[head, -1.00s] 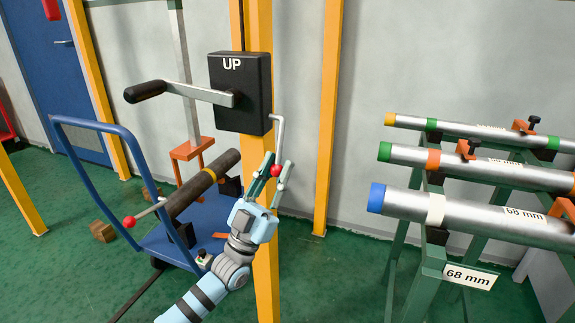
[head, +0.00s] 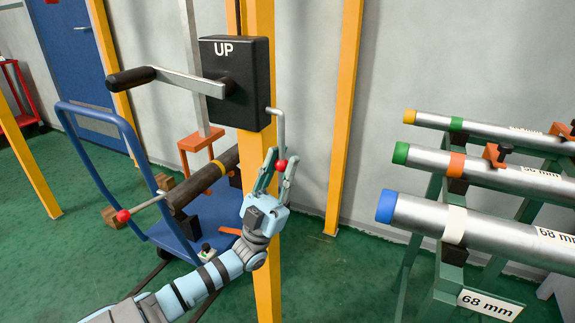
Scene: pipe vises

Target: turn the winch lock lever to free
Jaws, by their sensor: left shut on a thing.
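The winch is a black box (head: 245,100) marked "UP" on a yellow post, with a crank (head: 180,82) pointing left. The winch lock lever (head: 279,125) is a grey bent rod that leaves the box's lower right side and hangs down, ending in a red ball (head: 281,165). My left gripper (head: 278,168) comes up from below with its fingers on either side of the red ball and is shut on it. My right gripper is not in view.
A blue cart (head: 115,108) stands left of the post, with a dark pipe (head: 205,182) above it. Silver pipes (head: 478,219) with coloured ends lie on a green rack (head: 430,255) at the right. A second yellow post (head: 345,115) stands behind.

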